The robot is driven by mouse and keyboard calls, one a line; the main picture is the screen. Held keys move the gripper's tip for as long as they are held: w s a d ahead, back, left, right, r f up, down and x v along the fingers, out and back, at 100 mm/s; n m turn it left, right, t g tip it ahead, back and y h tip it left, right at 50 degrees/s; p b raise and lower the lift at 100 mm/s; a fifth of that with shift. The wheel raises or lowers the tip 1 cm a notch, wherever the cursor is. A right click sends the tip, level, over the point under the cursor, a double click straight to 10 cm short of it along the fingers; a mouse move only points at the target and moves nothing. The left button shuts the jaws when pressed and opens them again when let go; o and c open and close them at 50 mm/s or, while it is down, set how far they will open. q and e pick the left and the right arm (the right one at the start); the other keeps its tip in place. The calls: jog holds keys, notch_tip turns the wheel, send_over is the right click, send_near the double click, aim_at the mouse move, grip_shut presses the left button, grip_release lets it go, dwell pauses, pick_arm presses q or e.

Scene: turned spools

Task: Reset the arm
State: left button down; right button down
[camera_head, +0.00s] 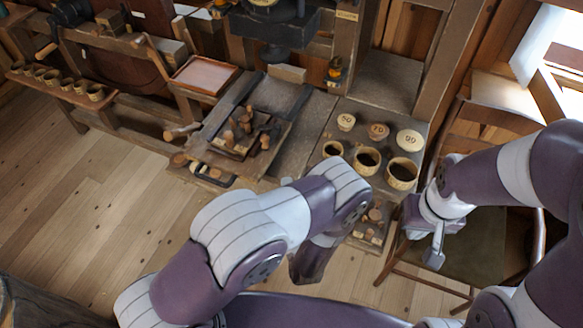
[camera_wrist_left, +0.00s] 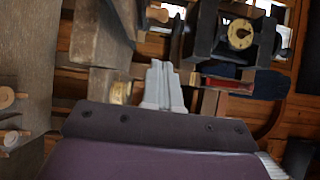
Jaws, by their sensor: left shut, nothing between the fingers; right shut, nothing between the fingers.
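My left gripper (camera_wrist_left: 163,85) shows in the left wrist view with its pale fingers shut together and nothing between them. In the head view my left arm reaches in from the lower left and bends over in front of the bench; its fingertips cannot be made out there. My right gripper (camera_head: 435,252) is at the right in the head view, pointing down beside the chair, shut and empty. Turned wooden spools (camera_head: 245,122) stand and lie in a dark tray (camera_head: 229,149) on the bench, apart from both grippers.
Three round cups (camera_head: 367,160) stand on the bench, with numbered lids (camera_head: 378,131) behind them. A small rack of wooden pieces (camera_head: 368,231) sits below the bench edge. A wooden chair (camera_head: 480,245) is close to my right gripper. Open floor (camera_head: 90,190) lies at left.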

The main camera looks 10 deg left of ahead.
pick_arm(q)
notch_tip(320, 180, down, 9)
jog(key=s+n+g+h, duration=0.2)
jog(key=s+n+g, duration=0.1)
jog(key=g, duration=0.2)
jog(key=s+d+n+g+h+b, duration=0.1)
jog(key=s+d+n+g+h, duration=0.4)
jog(key=g, duration=0.3)
jog(key=s+a+r+n+g+b, duration=0.1)
jog(key=s+a+r+n, duration=0.1)
jog(key=a+r, duration=0.5)
jog(key=s+a+r+n+g+b, duration=0.1)
jog(key=s+a+r+n+b, duration=0.1)
jog(key=a+r, duration=0.6)
jog(key=shift+s+r+n+g+y, duration=0.35)
jog(key=shift+s+r+n, duration=0.5)
jog(key=shift+r, duration=0.75)
